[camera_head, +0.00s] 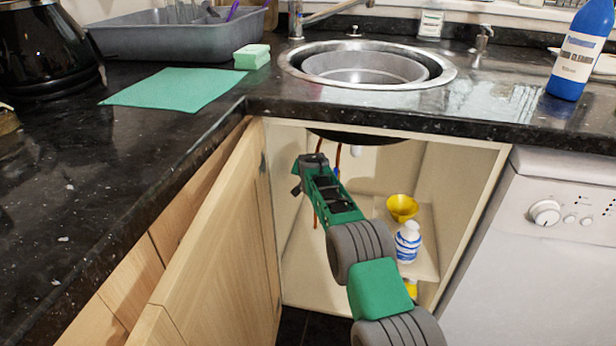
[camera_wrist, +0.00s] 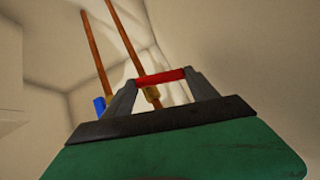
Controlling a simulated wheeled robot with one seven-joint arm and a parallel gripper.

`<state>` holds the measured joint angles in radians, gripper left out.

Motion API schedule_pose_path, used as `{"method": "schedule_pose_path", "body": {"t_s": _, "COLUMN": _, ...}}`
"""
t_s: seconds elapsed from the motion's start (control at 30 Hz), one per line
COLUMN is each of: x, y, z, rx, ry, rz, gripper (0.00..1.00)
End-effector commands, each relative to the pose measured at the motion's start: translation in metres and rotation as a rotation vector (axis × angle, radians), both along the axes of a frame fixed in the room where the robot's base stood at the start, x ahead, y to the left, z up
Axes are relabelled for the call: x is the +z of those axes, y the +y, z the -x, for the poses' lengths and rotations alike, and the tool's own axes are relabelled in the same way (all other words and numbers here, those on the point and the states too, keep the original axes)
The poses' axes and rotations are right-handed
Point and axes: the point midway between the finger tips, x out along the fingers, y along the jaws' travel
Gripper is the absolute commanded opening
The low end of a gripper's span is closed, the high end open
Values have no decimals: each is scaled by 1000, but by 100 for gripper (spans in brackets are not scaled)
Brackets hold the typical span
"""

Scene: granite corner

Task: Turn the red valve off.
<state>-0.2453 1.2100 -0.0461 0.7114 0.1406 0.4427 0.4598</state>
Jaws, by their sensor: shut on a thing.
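In the wrist view, the red valve (camera_wrist: 161,77) is a short red handle on a brass fitting on a copper pipe. It lies crosswise between the two fingertips of my gripper (camera_wrist: 160,82), which is shut on it. In the head view, my gripper (camera_head: 312,172) reaches into the open cupboard under the sink, close to the copper pipes. The red handle is hidden there behind my gripper and arm.
A blue valve handle (camera_wrist: 99,106) sits on the neighbouring pipe, left of my gripper. The open cupboard door (camera_head: 215,245) stands at left. A yellow bowl (camera_head: 402,207) and a white-and-blue bottle (camera_head: 408,241) are inside at right. The granite worktop (camera_head: 300,105) runs above.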

Motion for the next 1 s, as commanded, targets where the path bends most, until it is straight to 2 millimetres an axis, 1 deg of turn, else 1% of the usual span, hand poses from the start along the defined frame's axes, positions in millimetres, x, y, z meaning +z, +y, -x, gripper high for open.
{"method": "schedule_pose_path", "body": {"t_s": 0.03, "x": 0, "y": 0, "z": 0, "rx": 0, "ry": 0, "rz": 0, "gripper": 49}}
{"method": "schedule_pose_path", "body": {"t_s": 0.07, "x": 0, "y": 0, "z": 0, "rx": 0, "ry": 0, "rz": 0, "gripper": 47}}
{"method": "schedule_pose_path", "body": {"t_s": 0.3, "x": 0, "y": 0, "z": 0, "rx": 0, "ry": 0, "rz": 0, "gripper": 27}}
{"method": "schedule_pose_path", "body": {"t_s": 0.43, "x": 0, "y": 1, "z": 0, "rx": 1, "ry": 5, "rz": 19, "gripper": 27}}
{"method": "schedule_pose_path", "body": {"t_s": 0.6, "x": -1, "y": 3, "z": -1, "rx": 0, "ry": 19, "rz": 90, "gripper": 27}}
{"method": "schedule_pose_path", "body": {"t_s": 0.9, "x": -2, "y": 2, "z": 0, "rx": 1, "ry": 21, "rz": 100, "gripper": 27}}
{"method": "schedule_pose_path", "body": {"t_s": 0.93, "x": -2, "y": 2, "z": 0, "rx": 1, "ry": 21, "rz": 100, "gripper": 70}}
{"method": "schedule_pose_path", "body": {"t_s": 1.0, "x": -2, "y": 2, "z": -1, "rx": 1, "ry": 21, "rz": 100, "gripper": 75}}
